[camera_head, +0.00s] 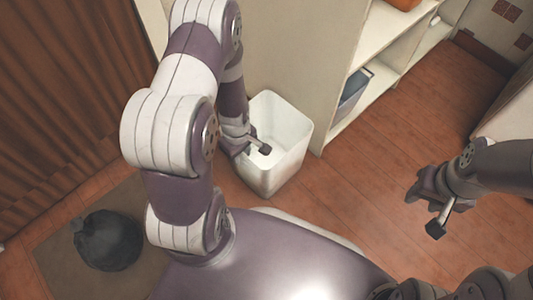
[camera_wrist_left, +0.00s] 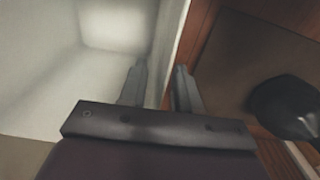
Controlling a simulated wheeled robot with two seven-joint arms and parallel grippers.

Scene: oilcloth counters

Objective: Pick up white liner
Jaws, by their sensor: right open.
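The white liner cannot be made out apart from the white, open-topped bin (camera_head: 287,157) on the floor; the bin looks empty. My left gripper (camera_head: 258,146) is at the bin's left side, with one finger showing over the inside. In the left wrist view its two fingers (camera_wrist_left: 160,85) stand apart. The bin's pale wall (camera_wrist_left: 172,55) runs between them, one finger on the inner side and one on the outer. Contact with the wall cannot be made out. My right gripper (camera_head: 436,211) is open and empty above the floor at the right.
A dark, tied bag (camera_head: 108,240) lies on a brown mat (camera_head: 60,250) at the left; the bag also shows in the left wrist view (camera_wrist_left: 290,105). A pale shelf unit (camera_head: 362,100) stands right behind the bin. Wooden floor (camera_head: 370,190) is clear right of the bin.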

